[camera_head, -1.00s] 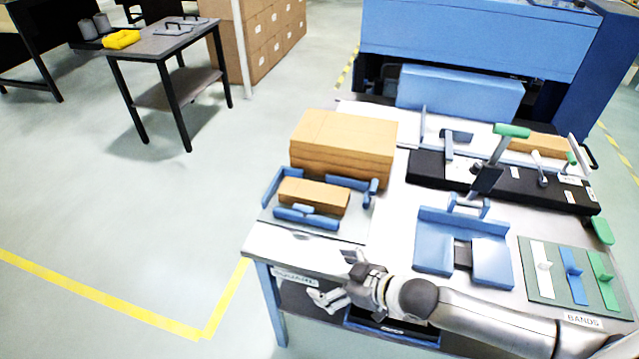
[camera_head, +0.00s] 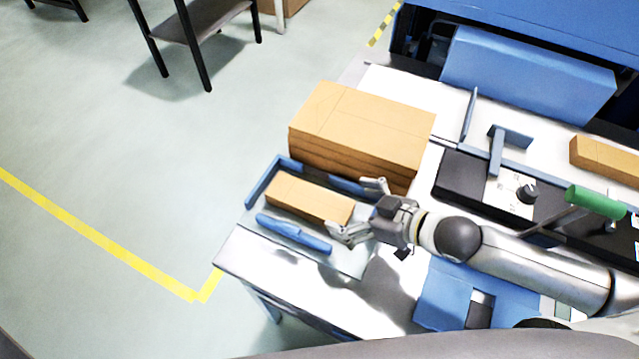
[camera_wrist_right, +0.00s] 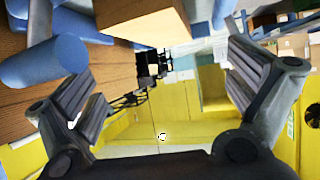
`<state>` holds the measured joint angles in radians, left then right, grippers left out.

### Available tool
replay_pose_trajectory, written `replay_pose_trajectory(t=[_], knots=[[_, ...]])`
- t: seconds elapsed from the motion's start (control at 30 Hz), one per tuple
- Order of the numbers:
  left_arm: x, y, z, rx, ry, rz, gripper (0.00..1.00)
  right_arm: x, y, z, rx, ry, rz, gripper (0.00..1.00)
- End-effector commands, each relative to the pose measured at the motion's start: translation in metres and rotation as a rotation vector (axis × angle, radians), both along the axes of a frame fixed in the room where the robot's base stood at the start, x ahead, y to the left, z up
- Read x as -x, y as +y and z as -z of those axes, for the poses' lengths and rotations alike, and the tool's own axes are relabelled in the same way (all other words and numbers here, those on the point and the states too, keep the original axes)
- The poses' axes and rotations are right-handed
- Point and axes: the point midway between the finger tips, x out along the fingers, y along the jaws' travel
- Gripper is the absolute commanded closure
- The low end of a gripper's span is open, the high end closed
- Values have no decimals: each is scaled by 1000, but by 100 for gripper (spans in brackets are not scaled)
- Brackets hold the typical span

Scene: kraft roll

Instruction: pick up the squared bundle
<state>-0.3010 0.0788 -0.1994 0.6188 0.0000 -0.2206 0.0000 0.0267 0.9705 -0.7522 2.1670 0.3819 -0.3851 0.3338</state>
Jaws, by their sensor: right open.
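The squared bundle (camera_head: 308,198) is a small brown block lying between blue guides on a plate at the left end of the table. My right gripper (camera_head: 357,209) is open at the bundle's right end, with one finger on the far side and one on the near side. The near finger partly covers the bundle's right corner. In the right wrist view, the bundle's end (camera_wrist_right: 143,22) shows at the top between the two spread fingers. I cannot tell whether the fingers touch it. My left gripper is not in view.
A taller brown stack (camera_head: 360,125) stands just behind the bundle. Blue guides (camera_head: 292,233) flank the bundle closely. A black fixture with a green handle (camera_head: 597,202) and a blue jig (camera_head: 440,297) lie to the right. The table's front left is clear.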

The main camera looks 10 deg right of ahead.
Motion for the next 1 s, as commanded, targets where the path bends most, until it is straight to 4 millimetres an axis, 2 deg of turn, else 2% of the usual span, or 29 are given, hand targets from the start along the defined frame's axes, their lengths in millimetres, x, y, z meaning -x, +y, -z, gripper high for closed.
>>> replay_pose_trajectory(t=[0.17, 0.4, 0.67, 1.0], knots=[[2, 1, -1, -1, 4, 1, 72, -7, 7, 5, -3, 0, 2, 0], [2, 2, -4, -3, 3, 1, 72, -29, 29, 21, -4, -1, 2, 0], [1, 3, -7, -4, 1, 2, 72, -38, 40, 30, -1, 0, 0, 0], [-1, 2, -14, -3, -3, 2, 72, -59, 67, 52, -2, -1, 2, 0]])
